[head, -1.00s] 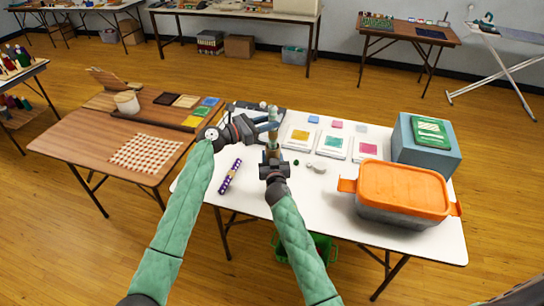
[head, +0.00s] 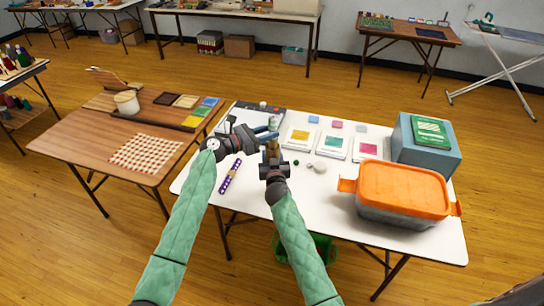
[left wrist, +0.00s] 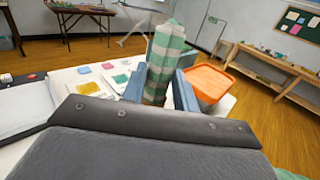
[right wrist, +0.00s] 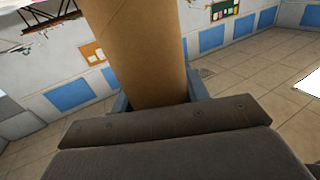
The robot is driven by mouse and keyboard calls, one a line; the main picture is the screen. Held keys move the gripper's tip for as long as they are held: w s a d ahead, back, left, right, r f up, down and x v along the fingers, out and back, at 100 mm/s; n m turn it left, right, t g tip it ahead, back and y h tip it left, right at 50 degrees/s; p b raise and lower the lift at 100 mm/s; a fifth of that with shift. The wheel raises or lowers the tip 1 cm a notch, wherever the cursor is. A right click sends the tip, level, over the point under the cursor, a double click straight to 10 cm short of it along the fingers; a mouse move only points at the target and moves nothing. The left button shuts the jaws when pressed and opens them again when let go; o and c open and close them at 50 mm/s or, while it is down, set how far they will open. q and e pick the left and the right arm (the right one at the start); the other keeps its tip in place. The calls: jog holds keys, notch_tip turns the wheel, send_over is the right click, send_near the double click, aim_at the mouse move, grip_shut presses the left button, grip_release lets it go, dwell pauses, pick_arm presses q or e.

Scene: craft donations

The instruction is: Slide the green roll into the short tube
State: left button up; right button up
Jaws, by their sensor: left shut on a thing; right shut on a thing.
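My left gripper (head: 267,134) is shut on the green-and-white striped roll, which stands upright between its fingers in the left wrist view (left wrist: 164,65). My right gripper (head: 272,164) is shut on a plain brown cardboard tube, which fills the middle of the right wrist view (right wrist: 138,50). In the head view the tube (head: 271,153) stands upright just below the left gripper's fingers. The roll's lower end is hidden, and I cannot tell how much of it is inside the tube.
An orange-lidded bin (head: 402,188) and a blue-grey box (head: 428,150) stand at right. Flat framed colour pads (head: 333,145) lie behind the grippers. The front middle of the table is clear.

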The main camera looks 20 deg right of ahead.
pick_arm(q)
jog(key=shift+f, duration=0.85)
jog(key=o, duration=1)
jog(key=shift+o, duration=0.2)
jog(key=s+a, duration=0.2)
jog(key=a, duration=1)
jog(key=shift+s+d, duration=0.1)
pick_arm(e)
jog(key=o, duration=1.1)
pick_arm(q)
jog(key=shift+f, duration=0.1)
